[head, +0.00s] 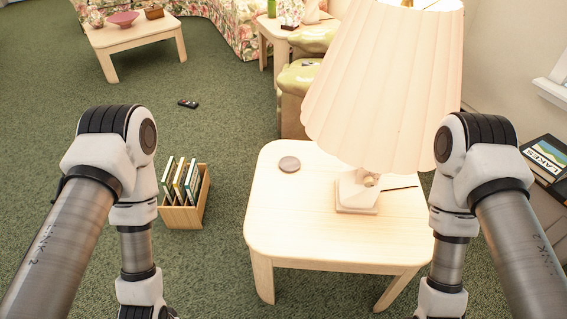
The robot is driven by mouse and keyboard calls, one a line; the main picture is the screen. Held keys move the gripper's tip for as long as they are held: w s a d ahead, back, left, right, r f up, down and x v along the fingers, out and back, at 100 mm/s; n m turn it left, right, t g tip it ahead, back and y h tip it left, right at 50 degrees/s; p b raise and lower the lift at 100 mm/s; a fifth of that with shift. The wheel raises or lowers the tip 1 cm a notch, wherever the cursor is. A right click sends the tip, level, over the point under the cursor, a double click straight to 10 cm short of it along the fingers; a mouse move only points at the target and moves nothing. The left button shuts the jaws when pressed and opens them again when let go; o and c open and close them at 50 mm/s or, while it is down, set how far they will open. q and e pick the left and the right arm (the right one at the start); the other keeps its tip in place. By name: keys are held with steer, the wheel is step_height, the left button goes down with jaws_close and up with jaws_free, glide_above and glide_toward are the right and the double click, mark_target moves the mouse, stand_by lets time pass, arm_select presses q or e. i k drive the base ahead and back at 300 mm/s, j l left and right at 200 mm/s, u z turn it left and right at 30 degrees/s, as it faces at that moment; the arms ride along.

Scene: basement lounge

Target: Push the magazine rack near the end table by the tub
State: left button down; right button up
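The magazine rack (182,217) is a small light-wood box standing upright on the green carpet, holding several thin magazines or books. It is left of a pale wooden end table (300,225), with a strip of carpet between them. The end table carries a large pleated lamp (385,90) and a small round grey disc (289,164). I cannot make out a tub.
A small black remote (188,103) lies on the carpet beyond the rack. A low table (135,35), a floral sofa (238,25) and another side table (272,31) are farther back. The left carpet is mostly clear. Books (545,155) lie at right.

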mark_target(176, 216)
steer(key=k+j+u, duration=0.1)
steer(key=u, duration=0.75)
steer(key=i+j+z, duration=0.15)
steer(key=i, duration=0.25)
steer(key=i+j+z, duration=0.15)
steer(key=i+j, duration=0.2)
steer(key=i+j+z, duration=0.2)
steer(key=i+j, duration=0.15)
steer(key=i+j+z, duration=0.15)
steer(key=i+j, duration=0.15)
steer(key=i+j+z, duration=0.15)
steer(key=i+j, duration=0.15)
steer(key=j, duration=0.25)
steer(key=i+j+z, duration=0.15)
steer(key=j, duration=0.3)
steer(key=i+j+z, duration=0.15)
steer(key=i+j, duration=0.2)
steer(key=j, duration=0.15)
